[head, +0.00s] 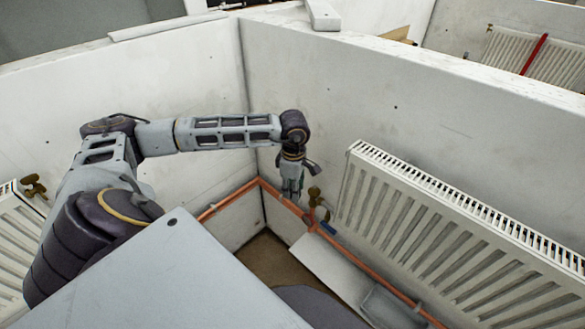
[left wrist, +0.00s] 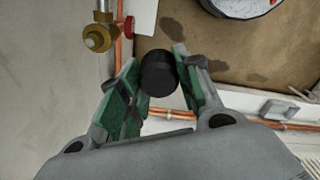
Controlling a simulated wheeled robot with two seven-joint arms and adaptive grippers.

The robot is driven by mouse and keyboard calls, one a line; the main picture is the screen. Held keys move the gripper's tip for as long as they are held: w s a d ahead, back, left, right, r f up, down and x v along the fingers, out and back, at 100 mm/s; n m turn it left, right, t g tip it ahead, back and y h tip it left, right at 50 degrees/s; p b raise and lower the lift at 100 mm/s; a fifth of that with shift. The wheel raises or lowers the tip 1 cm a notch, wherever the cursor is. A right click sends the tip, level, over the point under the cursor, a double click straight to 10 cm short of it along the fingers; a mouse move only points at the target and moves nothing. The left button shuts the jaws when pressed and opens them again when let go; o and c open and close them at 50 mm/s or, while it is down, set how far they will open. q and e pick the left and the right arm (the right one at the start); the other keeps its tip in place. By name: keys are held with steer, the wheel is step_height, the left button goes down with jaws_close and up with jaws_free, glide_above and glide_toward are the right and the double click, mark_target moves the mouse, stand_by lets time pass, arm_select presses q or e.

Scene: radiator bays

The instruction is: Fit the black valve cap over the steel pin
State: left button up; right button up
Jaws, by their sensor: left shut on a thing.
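My left gripper (head: 291,192) hangs beside the brass valve (head: 314,196), near the left end of the white radiator in the head view. In the left wrist view my left gripper (left wrist: 157,88) has its green-padded fingers shut on the black valve cap (left wrist: 158,72). The brass valve (left wrist: 98,38), with a red handle, stands left of the cap and apart from it. I cannot make out the steel pin in either view. The cap does not show clearly in the head view. My right gripper is in neither view.
The white radiator (head: 430,215) hangs on the right wall. Orange copper pipes (head: 340,242) run low along the walls. A white board (head: 325,262) and a grey tray (head: 391,308) lie below. Another radiator (head: 15,245) is at the left edge. Brown floor (left wrist: 200,45) shows under the cap.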

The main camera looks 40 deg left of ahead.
arm_select(q)
steer(key=shift+w, duration=0.4)
steer(key=shift+w+d+f, duration=0.1)
steer(key=shift+w+f, duration=0.15)
steer(key=shift+w, duration=1.05)
steer(key=shift+w+d+f, duration=0.15)
steer(key=shift+w+f, duration=0.15)
steer(key=shift+w, duration=1.05)
steer(key=shift+w+d+f, duration=0.1)
steer(key=shift+w+f, duration=0.15)
steer(key=shift+w, duration=1.05)
steer(key=shift+w+f+b, duration=0.8)
steer(key=shift+w, duration=0.1)
steer(key=shift+f+b, duration=0.45)
steer(key=shift+f, duration=0.1)
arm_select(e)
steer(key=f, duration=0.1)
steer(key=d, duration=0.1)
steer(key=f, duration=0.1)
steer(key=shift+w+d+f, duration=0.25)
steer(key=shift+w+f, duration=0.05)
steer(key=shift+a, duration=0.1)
